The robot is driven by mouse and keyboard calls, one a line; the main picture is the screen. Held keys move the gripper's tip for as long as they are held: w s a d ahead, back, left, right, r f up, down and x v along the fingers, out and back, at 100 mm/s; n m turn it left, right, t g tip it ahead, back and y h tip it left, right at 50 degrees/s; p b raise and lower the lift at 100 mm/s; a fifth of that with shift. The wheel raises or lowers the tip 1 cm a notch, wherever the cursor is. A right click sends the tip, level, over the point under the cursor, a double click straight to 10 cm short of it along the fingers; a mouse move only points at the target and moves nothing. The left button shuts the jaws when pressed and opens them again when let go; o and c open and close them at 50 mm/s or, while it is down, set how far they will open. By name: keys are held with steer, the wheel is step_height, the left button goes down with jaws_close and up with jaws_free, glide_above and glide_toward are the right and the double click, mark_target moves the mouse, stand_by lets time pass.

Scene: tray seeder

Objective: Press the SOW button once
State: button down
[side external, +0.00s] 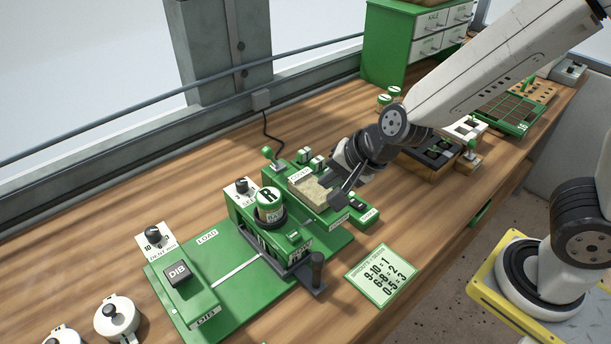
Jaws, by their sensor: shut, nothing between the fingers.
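The green tray seeder (225,285) stands on the bench. I cannot read a SOW label on any button from here. In the middle is a green seeding unit (240,208) with a jar marked R (268,203) in a dark ring and a dial; a small plate with unreadable lettering is on its front. The grey DIB button (178,273) is at the left end. My gripper (338,197) is shut and empty, pointing down left over the right part of the COVER unit (335,221), right of the seeding unit. I cannot tell whether it touches anything.
A dark lever handle (317,268) stands up at the seeder's front. A number card (382,275) lies on the bench in front. White lidded pots (118,319) are at lower left. A window rail runs behind. Bare bench lies behind the seeder.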

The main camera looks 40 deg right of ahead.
mark_target(290, 231)
steer(key=a+r+m+t, duration=0.2)
steer(key=a+m, duration=0.5)
steer(key=m, duration=0.6)
steer(key=shift+a+r, duration=0.3)
steer(key=shift+r, duration=0.25)
steer(key=shift+f+h, duration=0.25)
steer(key=shift+h, duration=0.05)
steer(key=shift+f, duration=4.15)
steer(key=shift+f, duration=0.95)
steer(key=shift+r, duration=0.95)
